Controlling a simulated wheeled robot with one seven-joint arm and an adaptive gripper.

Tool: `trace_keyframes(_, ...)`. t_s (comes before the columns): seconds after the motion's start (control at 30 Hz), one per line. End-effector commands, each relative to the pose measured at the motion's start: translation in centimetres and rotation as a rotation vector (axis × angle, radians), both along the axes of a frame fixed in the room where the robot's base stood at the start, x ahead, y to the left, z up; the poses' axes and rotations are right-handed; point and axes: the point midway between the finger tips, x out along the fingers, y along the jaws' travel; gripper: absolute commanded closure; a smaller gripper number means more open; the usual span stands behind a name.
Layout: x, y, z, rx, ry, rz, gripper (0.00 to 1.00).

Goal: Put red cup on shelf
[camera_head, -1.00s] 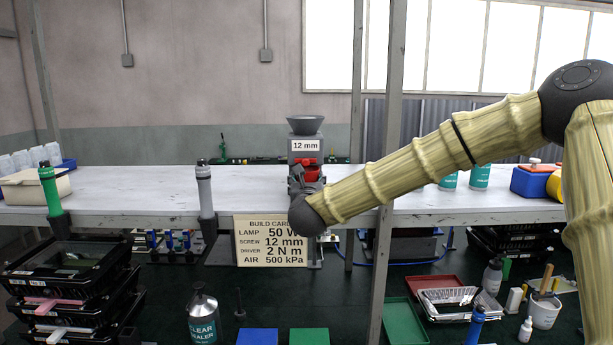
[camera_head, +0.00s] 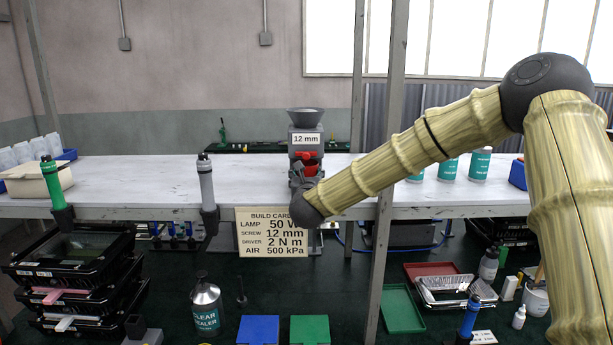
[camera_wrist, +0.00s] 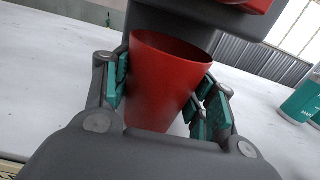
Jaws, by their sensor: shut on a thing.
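The red cup (camera_wrist: 165,85) is upright, open end up, between the green-padded fingers of my gripper (camera_wrist: 168,98) in the wrist view. My gripper is shut on it, with pads against both sides. In the head view my gripper (camera_head: 299,180) is at the grey "12 mm" dispenser (camera_head: 305,118), over the front part of the white shelf (camera_head: 130,180). The cup is hard to tell apart there from the dispenser's red part (camera_head: 304,156). The pictures do not show clearly whether the cup's base touches the shelf.
A grey post (camera_head: 388,130) stands right of the dispenser, behind my arm. White-and-teal cans (camera_head: 448,168) stand on the shelf at right. A grey holstered tool (camera_head: 207,185) is at the front edge, left. The shelf between that tool and the dispenser is clear.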

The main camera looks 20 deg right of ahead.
Motion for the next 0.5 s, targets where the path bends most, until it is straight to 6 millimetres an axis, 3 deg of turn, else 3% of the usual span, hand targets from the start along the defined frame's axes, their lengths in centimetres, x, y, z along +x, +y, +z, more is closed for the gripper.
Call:
trace_keyframes(0.13, -0.01, 0.01, -0.34, 0.000, 0.000, 0.000, 0.63)
trace_keyframes(0.17, -0.01, 0.01, -0.23, 0.000, 0.000, 0.000, 0.41)
trace_keyframes(0.27, -0.01, 0.01, -0.19, 0.000, 0.000, 0.000, 0.23)
trace_keyframes(0.5, -0.02, 0.01, -0.19, 0.000, 0.000, 0.000, 0.23)
